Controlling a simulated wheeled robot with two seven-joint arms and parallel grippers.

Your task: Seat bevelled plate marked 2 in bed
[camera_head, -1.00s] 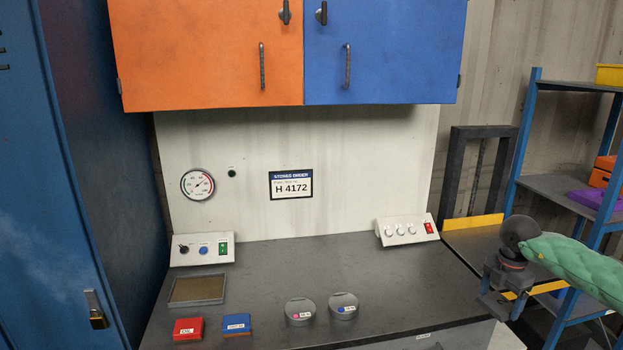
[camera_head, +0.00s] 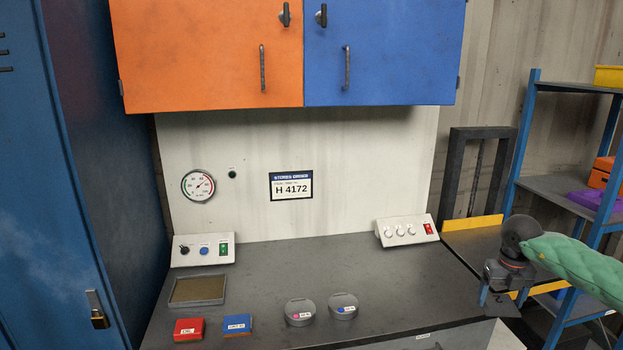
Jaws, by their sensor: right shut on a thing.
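My right gripper (camera_head: 497,288) is at the right, by the bench's right front corner, with its arm coming in from the right edge. It is shut on a dark flat plate (camera_head: 500,304), which shows just below the fingers with a small mark on it. The mark looks like a 2 but is too small to be sure of. Whether the plate touches the bench top is hard to tell. No bed is plainly marked in view; a shallow grey tray (camera_head: 173,303) with a brownish floor lies at the bench's left. My left gripper is not in view.
On the grey bench (camera_head: 270,270) are a red box (camera_head: 188,329), a blue box (camera_head: 237,325) and two round grey tins (camera_head: 300,311) (camera_head: 343,305). Control boxes (camera_head: 203,250) (camera_head: 406,230) stand at the back. The bench's right middle is clear. Cabinets hang above.

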